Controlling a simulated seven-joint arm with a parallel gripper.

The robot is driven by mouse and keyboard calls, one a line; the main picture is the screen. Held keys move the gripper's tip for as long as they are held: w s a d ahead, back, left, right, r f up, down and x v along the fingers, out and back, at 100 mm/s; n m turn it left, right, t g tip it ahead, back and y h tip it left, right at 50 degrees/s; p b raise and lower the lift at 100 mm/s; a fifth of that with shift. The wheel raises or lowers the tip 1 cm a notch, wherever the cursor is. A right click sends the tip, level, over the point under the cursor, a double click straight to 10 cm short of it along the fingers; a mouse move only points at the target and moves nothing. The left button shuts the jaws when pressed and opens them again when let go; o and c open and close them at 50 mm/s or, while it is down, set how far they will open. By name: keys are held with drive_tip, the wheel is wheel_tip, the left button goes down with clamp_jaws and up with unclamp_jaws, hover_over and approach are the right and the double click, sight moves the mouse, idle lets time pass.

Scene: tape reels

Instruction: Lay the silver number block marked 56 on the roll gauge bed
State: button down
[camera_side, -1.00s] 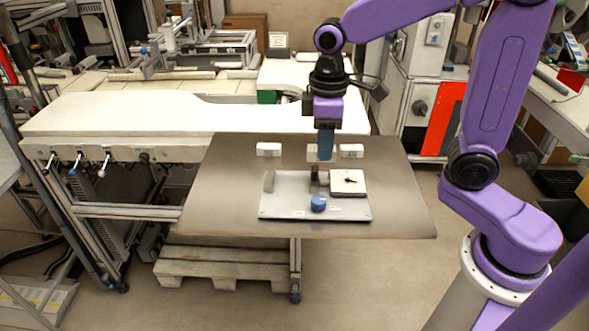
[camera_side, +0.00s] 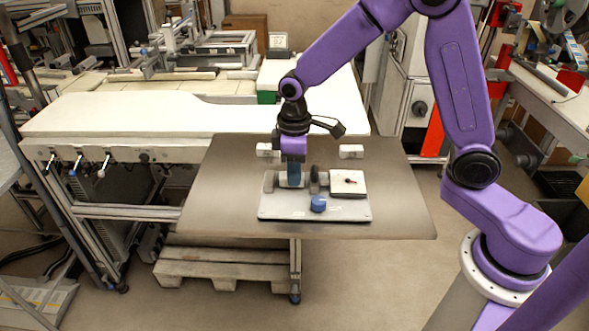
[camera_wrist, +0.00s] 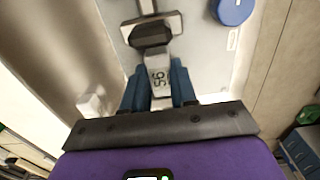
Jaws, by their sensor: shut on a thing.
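The silver number block marked 56 (camera_wrist: 160,77) is between my gripper's blue fingers in the wrist view, its number facing the camera. My gripper (camera_side: 293,181) is shut on it, pointing down. In the side view the block shows as a pale shape mostly hidden by the fingers. The roll gauge bed (camera_side: 275,209) is a light grey plate with a grey upright at its left and a dark upright at its middle. My gripper is over the bed's back left part, between these uprights. I cannot tell whether the block touches the bed.
A blue knob (camera_side: 318,203) stands at the bed's front, and a white dial box (camera_side: 348,184) at its right. Two other pale blocks, one left (camera_side: 264,150) and one right (camera_side: 351,151), lie behind the bed. The brown table is clear at both sides.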

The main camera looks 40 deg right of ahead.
drive_tip(key=shift+f, duration=0.15)
drive_tip(key=c, duration=0.9)
unclamp_jaws()
wheel_tip(320, 180, up, 12)
drive_tip(key=s+d+f+n, duration=0.2)
drive_tip(key=s+d, duration=0.1)
drive_tip(key=s, duration=1)
drive_tip(key=s+d+f+n, duration=0.1)
drive_tip(key=s+d+f, duration=0.2)
drive_tip(key=s, duration=1)
drive_tip(key=shift+s+d+n, duration=0.25)
drive_tip(key=shift+s+n, duration=0.05)
drive_tip(key=shift+n, duration=0.1)
